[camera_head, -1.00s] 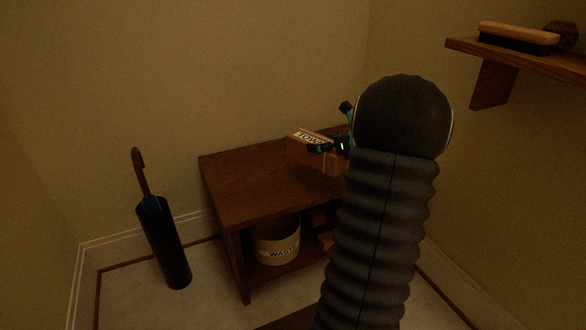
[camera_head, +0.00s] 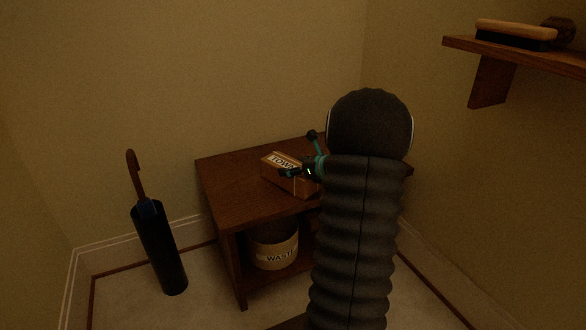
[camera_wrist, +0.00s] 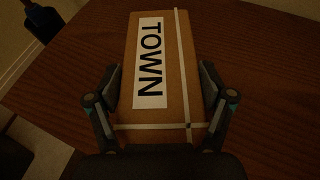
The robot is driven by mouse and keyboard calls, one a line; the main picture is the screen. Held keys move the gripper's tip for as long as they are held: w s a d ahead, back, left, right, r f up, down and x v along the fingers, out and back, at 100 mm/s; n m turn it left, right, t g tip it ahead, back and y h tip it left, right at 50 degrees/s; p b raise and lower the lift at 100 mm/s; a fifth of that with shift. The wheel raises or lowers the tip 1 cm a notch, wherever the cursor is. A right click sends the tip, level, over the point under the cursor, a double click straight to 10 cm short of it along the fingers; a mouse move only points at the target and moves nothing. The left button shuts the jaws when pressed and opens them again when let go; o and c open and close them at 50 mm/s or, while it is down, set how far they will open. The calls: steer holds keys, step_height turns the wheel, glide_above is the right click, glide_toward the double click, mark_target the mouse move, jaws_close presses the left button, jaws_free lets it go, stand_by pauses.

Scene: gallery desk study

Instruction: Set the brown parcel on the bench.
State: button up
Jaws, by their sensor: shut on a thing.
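The brown parcel (camera_head: 290,176) has a white label reading "TOWN" and pale tape. In the wrist view the parcel (camera_wrist: 160,75) lies between both fingers, its label facing the camera. My gripper (camera_head: 302,155) is shut on it; the fingers (camera_wrist: 160,98) press its two sides. The parcel is over the dark wooden bench (camera_head: 225,185), low, at or very near its top; I cannot tell whether it touches. My arm hides the bench's right part. The bench top also fills much of the wrist view (camera_wrist: 265,70).
A bin marked "WASTE" (camera_head: 275,252) stands on the bench's lower level. A dark umbrella stand (camera_head: 160,245) with an umbrella is on the floor at left. A wall shelf (camera_head: 520,58) at upper right holds a brush (camera_head: 515,32). The bench top's left part is clear.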

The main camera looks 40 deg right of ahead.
steer(key=shift+f, duration=0.1)
steer(key=o, duration=1.4)
